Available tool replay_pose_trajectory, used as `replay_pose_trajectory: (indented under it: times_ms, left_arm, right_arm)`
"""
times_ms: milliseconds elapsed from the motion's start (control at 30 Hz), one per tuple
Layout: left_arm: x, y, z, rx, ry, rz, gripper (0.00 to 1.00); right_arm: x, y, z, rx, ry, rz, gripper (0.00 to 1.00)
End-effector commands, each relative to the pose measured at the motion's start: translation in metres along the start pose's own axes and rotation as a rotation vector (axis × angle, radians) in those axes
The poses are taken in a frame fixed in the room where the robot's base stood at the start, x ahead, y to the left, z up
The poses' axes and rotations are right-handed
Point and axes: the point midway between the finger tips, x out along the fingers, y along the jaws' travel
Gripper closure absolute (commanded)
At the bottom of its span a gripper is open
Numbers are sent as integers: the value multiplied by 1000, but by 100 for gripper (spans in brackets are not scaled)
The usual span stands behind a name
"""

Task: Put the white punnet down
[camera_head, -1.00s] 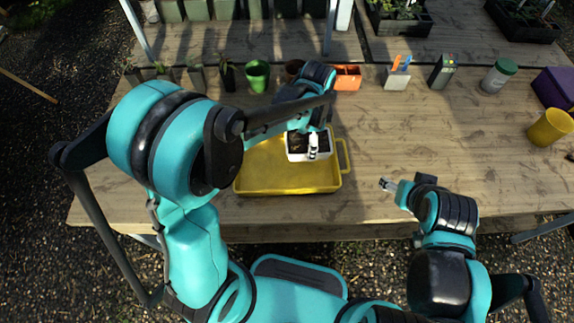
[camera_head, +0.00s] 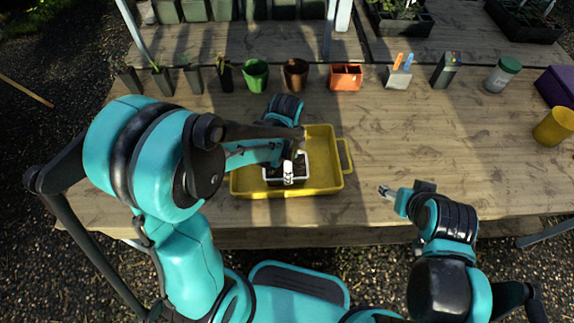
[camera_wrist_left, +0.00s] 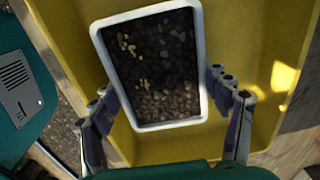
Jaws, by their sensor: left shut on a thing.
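The white punnet (camera_head: 271,182) is filled with dark soil and lies inside the outline of the yellow tray (camera_head: 329,165). In the left wrist view the punnet (camera_wrist_left: 165,126) shows dark soil with some pale grains, and the tray (camera_wrist_left: 245,30) spreads below it. My left gripper (camera_head: 288,172) is shut on the punnet; its fingers flank it in the left wrist view (camera_wrist_left: 168,105). I cannot tell whether the punnet's base touches the tray floor. My right gripper (camera_head: 387,192) is empty over the table, right of the tray; its jaw opening is too small to judge.
A green pot (camera_head: 256,75), a brown pot (camera_head: 296,73) and an orange planter (camera_head: 346,77) stand behind the tray. The wooden table (camera_head: 420,135) is clear right of the tray.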

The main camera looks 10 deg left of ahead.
Motion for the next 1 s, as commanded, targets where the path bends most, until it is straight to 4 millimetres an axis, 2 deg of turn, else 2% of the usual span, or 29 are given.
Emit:
replay_pose_trajectory:
  times_ms: [133,167,200,233,567,667,767,1000]
  left_arm:
    - [4,0,0,0,0,0,61]
    - [4,0,0,0,0,0,19]
    - [3,0,0,0,0,0,8]
    - [3,0,0,0,0,0,3]
    - [2,0,0,0,0,0,3]
    - [-4,0,0,0,0,0,3]
    - [-19,0,0,0,0,0,3]
    - [-74,0,0,0,0,0,3]
  right_arm:
    - [3,0,2,0,0,0,37]
    - [3,0,2,0,0,0,37]
    - [2,0,2,0,0,0,37]
    - [2,0,2,0,0,0,37]
    - [2,0,1,0,0,0,37]
    - [-2,0,-2,0,0,0,37]
    - [-8,0,-6,0,0,0,37]
    - [-26,0,-19,0,0,0,37]
